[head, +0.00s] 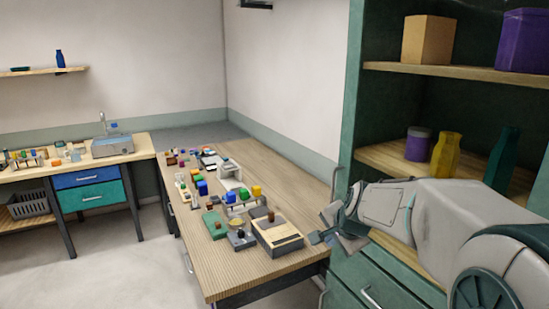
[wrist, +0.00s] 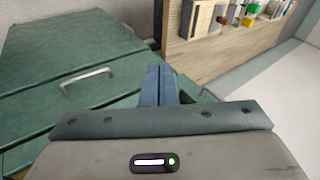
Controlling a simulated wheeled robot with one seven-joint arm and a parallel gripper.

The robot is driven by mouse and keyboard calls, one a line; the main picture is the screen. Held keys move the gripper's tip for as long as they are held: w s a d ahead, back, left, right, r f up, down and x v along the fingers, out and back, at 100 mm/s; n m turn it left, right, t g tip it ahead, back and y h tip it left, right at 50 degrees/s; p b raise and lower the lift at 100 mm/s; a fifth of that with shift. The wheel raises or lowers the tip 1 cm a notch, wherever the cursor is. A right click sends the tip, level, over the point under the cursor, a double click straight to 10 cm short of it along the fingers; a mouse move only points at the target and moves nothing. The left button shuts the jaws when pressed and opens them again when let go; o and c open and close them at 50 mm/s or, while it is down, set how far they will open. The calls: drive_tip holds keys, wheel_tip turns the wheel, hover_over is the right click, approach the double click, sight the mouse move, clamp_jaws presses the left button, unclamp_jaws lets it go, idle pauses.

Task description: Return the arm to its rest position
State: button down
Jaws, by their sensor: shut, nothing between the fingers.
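My gripper (head: 318,238) is at the end of my arm, on the right side of the head view. It hangs in front of the green cabinet, just right of the wooden bench's near right edge. In the wrist view its two blue fingers (wrist: 159,86) lie side by side, closed together. Nothing shows between them. The fingers point toward the gap between the green drawers (wrist: 85,70) and the bench edge. My arm reaches in from the right of the head view.
The wooden bench (head: 224,283) carries several small blocks, devices and a grey box (head: 277,235). The green cabinet (head: 352,115) with shelves of bottles and boxes stands close on the right. A side bench (head: 22,172) with a sink stands at the left. The floor at lower left is clear.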

drive_tip(key=s+f+n+g+h+b, duration=0.1)
drive_tip(key=s+f+n+g, duration=0.2)
drive_tip(key=s+n, duration=0.8)
drive_tip(key=s+f, duration=0.1)
drive_tip(key=s, duration=1.2)
drive_tip(key=shift+s+d+f+n+b, duration=0.15)
drive_tip(key=shift+s+f+n+b, duration=0.05)
drive_tip(key=shift+s+n+b, duration=0.15)
